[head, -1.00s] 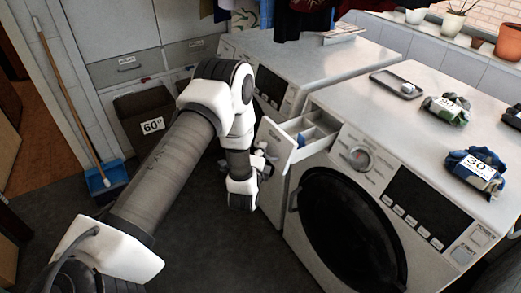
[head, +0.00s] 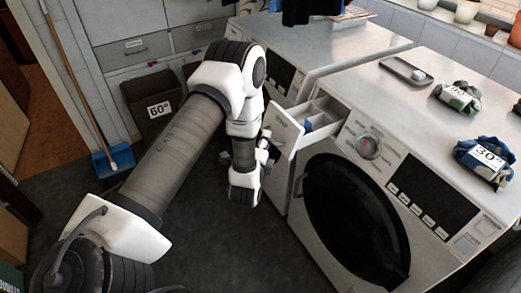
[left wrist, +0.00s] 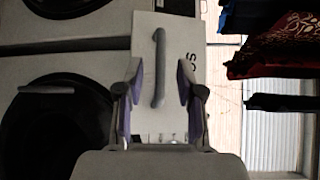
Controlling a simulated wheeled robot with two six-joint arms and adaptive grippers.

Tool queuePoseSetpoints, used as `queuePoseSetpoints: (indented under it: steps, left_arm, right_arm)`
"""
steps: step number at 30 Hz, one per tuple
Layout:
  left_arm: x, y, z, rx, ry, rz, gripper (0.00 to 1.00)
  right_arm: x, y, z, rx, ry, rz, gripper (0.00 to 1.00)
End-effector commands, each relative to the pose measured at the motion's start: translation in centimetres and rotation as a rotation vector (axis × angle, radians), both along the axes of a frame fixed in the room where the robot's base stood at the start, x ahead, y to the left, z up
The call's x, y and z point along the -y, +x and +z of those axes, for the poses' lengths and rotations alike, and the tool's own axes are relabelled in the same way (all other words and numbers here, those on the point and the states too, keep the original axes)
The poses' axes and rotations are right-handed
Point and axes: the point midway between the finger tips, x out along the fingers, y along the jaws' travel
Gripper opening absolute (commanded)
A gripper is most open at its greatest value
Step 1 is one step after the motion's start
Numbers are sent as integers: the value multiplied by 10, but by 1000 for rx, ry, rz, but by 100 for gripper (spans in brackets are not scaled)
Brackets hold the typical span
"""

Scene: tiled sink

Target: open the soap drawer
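The soap drawer (head: 290,130) is pulled out from the upper left of the front washing machine (head: 409,132), and its compartments with a blue part inside show from above. My left gripper (head: 266,153) is just in front of the drawer's front panel. In the left wrist view the white drawer front carries a grey bar handle (left wrist: 159,65). The two fingers of my left gripper (left wrist: 160,82) stand apart on either side of the handle, with gaps visible, so it is open. My right gripper is not in view.
A second washing machine (head: 330,43) stands behind. A tray (head: 405,70) and rolled clothes (head: 484,160) lie on the front machine's top. A dark bin (head: 150,101) and a broom with a blue dustpan (head: 113,157) are at left. The floor before the machine is clear.

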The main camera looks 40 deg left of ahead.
Motion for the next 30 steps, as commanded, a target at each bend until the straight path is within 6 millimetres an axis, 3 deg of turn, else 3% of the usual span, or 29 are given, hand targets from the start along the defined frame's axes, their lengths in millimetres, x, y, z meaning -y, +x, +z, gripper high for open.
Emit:
queuePoseSetpoints:
  steps: [6,10,27,30]
  left_arm:
    - [22,-52,5,-6,1,-3,37]
    - [30,-70,7,-4,1,-1,37]
    - [32,-76,9,0,1,0,37]
    - [39,-80,1,-21,4,-18,37]
  right_arm:
    - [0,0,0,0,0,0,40]
    - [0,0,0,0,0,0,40]
    - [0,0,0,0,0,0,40]
    - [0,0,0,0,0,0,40]
